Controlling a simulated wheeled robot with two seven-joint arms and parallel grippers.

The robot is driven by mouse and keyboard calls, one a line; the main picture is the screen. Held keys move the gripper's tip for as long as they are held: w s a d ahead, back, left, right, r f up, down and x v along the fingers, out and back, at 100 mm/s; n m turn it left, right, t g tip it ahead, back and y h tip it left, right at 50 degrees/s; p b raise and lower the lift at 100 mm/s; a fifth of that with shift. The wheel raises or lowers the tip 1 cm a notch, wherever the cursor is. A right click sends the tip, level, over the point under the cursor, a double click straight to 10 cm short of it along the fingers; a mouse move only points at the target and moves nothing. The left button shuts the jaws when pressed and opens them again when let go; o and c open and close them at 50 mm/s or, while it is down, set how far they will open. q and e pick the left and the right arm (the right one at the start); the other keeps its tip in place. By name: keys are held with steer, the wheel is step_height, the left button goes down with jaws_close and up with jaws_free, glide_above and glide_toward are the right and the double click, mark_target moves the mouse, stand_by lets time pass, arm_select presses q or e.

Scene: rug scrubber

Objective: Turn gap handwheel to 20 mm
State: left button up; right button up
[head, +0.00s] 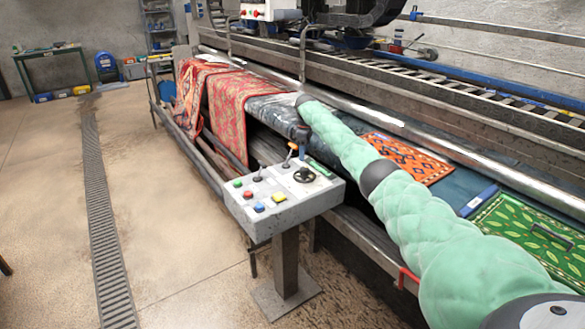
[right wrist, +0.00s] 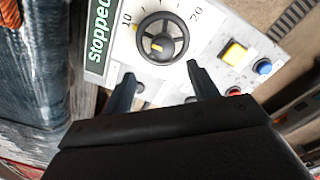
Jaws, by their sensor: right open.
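The gap handwheel (head: 304,175) is a small black wheel on the sloping top of the grey control box (head: 262,222). In the right wrist view the handwheel (right wrist: 162,38) sits on a white dial with "10" at its left and "20" at its right. A yellow mark shows near the hub; which value it indicates I cannot tell. My right gripper (right wrist: 160,72) is open and empty, its two dark fingers apart just short of the wheel and seemingly not touching it. In the head view it hangs above the box, small and partly hidden. My left gripper is not in view.
A green "stopped" sign (right wrist: 98,38) is beside the dial. A yellow button (right wrist: 235,53), a blue button (right wrist: 263,67) and levers share the panel. Rugs (head: 228,110) lie on the machine behind. The floor at left is clear around a drain grate (head: 98,200).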

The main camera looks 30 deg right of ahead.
mark_target(304, 168)
steer(key=shift+s+n, duration=0.35)
steer(key=shift+n, duration=0.25)
steer(key=shift+w+a+f, duration=0.1)
steer(key=shift+f, duration=0.35)
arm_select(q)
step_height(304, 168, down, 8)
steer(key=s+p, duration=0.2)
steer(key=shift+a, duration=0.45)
arm_select(e)
steer(key=shift+f, duration=3.5)
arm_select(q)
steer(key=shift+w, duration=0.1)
arm_select(e)
steer(key=c, duration=1)
